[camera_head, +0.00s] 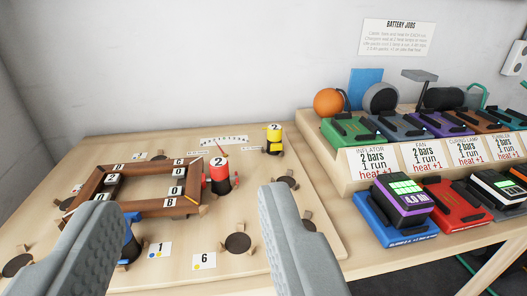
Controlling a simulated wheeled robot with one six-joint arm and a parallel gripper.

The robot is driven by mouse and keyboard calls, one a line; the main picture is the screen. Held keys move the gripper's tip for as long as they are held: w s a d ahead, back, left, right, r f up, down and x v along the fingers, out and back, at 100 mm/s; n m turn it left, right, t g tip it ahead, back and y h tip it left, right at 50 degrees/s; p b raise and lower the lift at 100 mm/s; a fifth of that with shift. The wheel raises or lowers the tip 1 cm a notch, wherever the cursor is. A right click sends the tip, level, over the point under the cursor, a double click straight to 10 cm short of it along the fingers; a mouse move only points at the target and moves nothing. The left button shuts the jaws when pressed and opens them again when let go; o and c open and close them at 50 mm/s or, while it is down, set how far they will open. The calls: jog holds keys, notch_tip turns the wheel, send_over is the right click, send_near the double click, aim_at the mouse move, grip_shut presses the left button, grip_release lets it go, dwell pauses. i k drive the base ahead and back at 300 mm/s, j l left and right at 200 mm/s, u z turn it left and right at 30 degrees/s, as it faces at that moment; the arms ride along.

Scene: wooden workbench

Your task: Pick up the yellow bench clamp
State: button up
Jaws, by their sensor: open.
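The yellow bench clamp (273,140), marked 2 with black parts, stands upright toward the back right of the wooden board. My gripper (190,212) is open and empty in the foreground, with its two grey fingers wide apart. The clamp is beyond the fingertips, ahead and a little right of the gap's middle, and nothing touches it. A red clamp (219,175), also marked 2, stands at the right corner of a brown wooden frame (144,208). A blue clamp (131,245) stands at the frame's near side, partly hidden by the left finger.
Dark round pads (238,244) with small wooden blocks sit around the board. Number cards 1 (159,254) and 6 (204,261) lie at the front. A rack with labelled docks (372,161) and battery packs (403,200) stands to the right. A white wall is behind.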

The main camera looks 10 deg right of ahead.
aim_at(274, 131)
jog(key=i+l, duration=0.75)
jog(key=i, duration=0.05)
